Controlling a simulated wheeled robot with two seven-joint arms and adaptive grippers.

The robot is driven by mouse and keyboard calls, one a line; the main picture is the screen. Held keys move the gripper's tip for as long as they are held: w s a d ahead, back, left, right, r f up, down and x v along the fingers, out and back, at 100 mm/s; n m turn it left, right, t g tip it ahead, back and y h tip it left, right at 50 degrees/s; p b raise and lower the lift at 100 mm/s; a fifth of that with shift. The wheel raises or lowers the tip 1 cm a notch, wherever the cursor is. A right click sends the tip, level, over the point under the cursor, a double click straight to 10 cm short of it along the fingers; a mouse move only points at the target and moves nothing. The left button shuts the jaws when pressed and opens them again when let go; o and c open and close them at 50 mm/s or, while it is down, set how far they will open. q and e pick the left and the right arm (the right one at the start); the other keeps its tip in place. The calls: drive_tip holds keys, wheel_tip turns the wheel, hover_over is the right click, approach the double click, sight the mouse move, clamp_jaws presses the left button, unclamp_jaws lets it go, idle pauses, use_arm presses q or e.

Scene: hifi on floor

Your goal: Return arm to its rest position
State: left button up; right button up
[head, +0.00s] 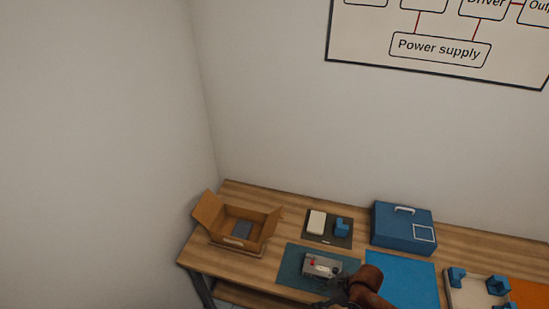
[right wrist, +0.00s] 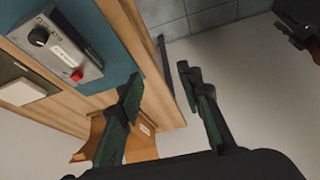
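My right arm with its reddish-brown link comes in at the bottom of the head view. Its dark gripper (head: 345,298) is at the near edge of the teal mat, close to the grey device. In the right wrist view my right gripper (right wrist: 160,77) has its two green-padded fingers spread apart with nothing between them. The grey device (head: 322,265) sits on the teal mat (head: 290,267); its black knob and red button show in the right wrist view (right wrist: 55,45). A dark part (right wrist: 297,25) at the upper right there may be my left arm or gripper; its fingers are unclear.
The wooden table (head: 260,191) holds an open cardboard box (head: 215,233) at left, a dark mat with a white block (head: 317,222) and blue part (head: 342,228), a blue case (head: 400,237), a blue mat (head: 400,280) and a tray with blue parts (head: 470,297).

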drive_tip(key=s+d+m+t+h, duration=0.1)
drive_tip(key=s+d+m+h, duration=0.5)
drive_tip(key=s+d+m, duration=1.05)
drive_tip(key=s+f+n+b, duration=0.2)
drive_tip(key=f+b, duration=0.2)
drive_tip(key=f, duration=1.5)
drive_tip(key=s+f+n+b, duration=0.2)
drive_tip(key=f+b, duration=0.3)
drive_tip(key=f, duration=1.4)
use_arm(q)
wheel_tip(320, 180, down, 16)
drive_tip(key=s+b, duration=0.1)
drive_tip(key=b, duration=0.6)
drive_tip(key=shift+s, duration=0.3)
use_arm(e)
drive_tip(key=s+f+g, duration=0.1)
drive_tip(key=s+f, duration=0.9)
drive_tip(key=f, duration=0.2)
drive_tip(key=s+f+g, duration=0.1)
drive_tip(key=s+f, duration=0.8)
drive_tip(key=f, duration=0.3)
drive_tip(key=shift+s+d+f+y, duration=0.4)
drive_tip(key=shift+d, duration=0.05)
